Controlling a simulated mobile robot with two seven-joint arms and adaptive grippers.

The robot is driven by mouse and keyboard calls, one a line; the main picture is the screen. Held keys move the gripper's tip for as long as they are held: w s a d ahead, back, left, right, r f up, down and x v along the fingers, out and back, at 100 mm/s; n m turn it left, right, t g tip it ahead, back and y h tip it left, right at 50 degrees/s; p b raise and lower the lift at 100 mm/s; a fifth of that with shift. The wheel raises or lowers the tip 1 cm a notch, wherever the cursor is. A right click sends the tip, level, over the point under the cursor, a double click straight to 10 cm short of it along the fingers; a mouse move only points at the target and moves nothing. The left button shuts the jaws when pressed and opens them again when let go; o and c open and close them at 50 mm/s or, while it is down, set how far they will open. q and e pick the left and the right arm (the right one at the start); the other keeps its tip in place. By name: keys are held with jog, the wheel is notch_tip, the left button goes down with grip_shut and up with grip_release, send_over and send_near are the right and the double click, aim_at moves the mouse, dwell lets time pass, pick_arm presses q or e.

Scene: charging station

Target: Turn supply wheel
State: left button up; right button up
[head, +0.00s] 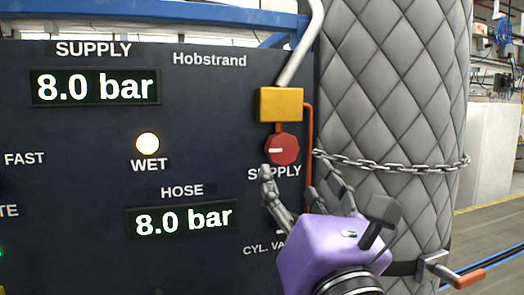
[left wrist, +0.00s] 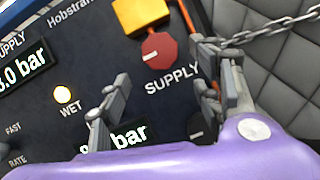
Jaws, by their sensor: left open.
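The red eight-sided supply wheel (head: 282,149) is on the dark panel, under a yellow block and above the SUPPLY label. Its white mark lies nearly level on its left half. It also shows in the left wrist view (left wrist: 161,49), upper middle. My left gripper (head: 293,182), with a purple body, is open and empty just below the wheel in the head view. In the left wrist view its fingers (left wrist: 160,72) are spread to either side below the wheel. I see no contact with it. One finger covers part of the label in the head view. My right gripper is out of view.
The SUPPLY display (head: 95,87) and HOSE display (head: 182,219) both read 8.0 bar. The WET lamp (head: 148,144) is lit. A chain (head: 395,165) crosses the quilted grey column (head: 395,80) close right of the wheel. An orange pipe (head: 308,130) runs beside the wheel.

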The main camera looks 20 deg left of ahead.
aim_at(282, 152)
pick_arm(q)
jog(key=x, duration=0.3)
jog(key=r+p+x, duration=0.1)
jog(key=x, duration=0.1)
jog(key=shift+w+a+r, duration=0.1)
jog(key=shift+w, duration=0.1)
jog(key=shift+w+a+r+p, duration=0.15)
jog(key=shift+w+a+p, duration=0.05)
jog(key=shift+w+p, duration=0.15)
jog(key=shift+w, duration=0.15)
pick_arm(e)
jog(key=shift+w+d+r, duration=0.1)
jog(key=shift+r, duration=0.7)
pick_arm(q)
jog(key=c, duration=1.1)
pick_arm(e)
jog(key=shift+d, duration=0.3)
